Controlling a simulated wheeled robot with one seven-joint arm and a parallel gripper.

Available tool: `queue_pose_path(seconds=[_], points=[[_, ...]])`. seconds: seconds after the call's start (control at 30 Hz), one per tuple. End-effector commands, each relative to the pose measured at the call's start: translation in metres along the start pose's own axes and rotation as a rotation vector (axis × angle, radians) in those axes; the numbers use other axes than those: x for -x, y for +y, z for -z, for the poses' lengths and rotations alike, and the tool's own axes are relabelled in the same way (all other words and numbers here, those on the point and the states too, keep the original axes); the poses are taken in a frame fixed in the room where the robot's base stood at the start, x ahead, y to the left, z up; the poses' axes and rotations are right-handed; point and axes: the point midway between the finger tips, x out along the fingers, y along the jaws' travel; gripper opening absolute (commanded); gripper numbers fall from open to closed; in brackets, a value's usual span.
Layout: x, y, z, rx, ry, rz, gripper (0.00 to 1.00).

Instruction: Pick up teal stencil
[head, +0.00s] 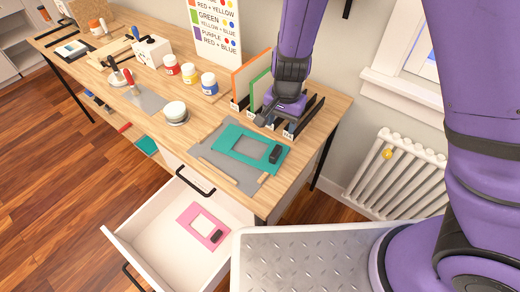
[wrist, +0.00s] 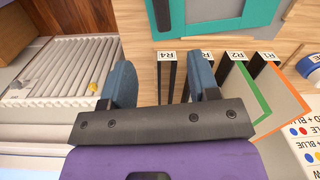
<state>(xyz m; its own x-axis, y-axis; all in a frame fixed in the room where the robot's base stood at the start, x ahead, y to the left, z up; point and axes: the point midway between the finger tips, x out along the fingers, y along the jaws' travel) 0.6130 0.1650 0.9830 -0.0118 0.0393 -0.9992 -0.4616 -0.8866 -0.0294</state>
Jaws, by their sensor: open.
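The teal stencil (head: 228,137) is a flat frame with a cut-out window and a black handle block (head: 275,154) on its right side. It lies on a grey board on the desk, and its near edge also shows at the top of the wrist view (wrist: 240,27). My gripper (head: 265,120) is open, with nothing between its fingers. It is just behind the stencil in the head view, over the front of the slotted rack, apart from the stencil. In the wrist view, my gripper's fingers (wrist: 163,80) are spread around the black rack dividers near the R4 label.
The rack (head: 291,130) holds an orange panel (head: 250,75) and a green panel (head: 261,87). A pink stencil (head: 190,215) lies in the open drawer (head: 150,232). Paint jars (head: 209,84) stand left of the rack. A radiator (head: 395,175) is at the right.

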Motion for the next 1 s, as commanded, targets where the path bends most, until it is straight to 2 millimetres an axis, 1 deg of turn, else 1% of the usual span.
queue_pose_path(seconds=[0.03, 0.1, 0.27, 0.5, 0.6, 0.77, 0.87, 1.0], points=[[-0.01, -0.002, -0.002, -0.005, 0.008, -0.016, 0.55], [-0.019, -0.003, -0.003, -0.013, 0.019, -0.028, 0.55], [-0.034, -0.004, -0.003, -0.024, 0.028, -0.041, 0.55], [-0.068, -0.002, -0.002, -0.028, 0.028, -0.042, 0.55], [-0.079, -0.002, -0.002, -0.026, 0.028, -0.041, 0.55], [-0.086, -0.002, -0.002, -0.024, 0.029, -0.04, 0.55], [-0.097, -0.003, -0.001, -0.026, 0.027, -0.041, 0.55], [-0.116, -0.004, -0.001, -0.025, 0.027, -0.042, 0.55]])
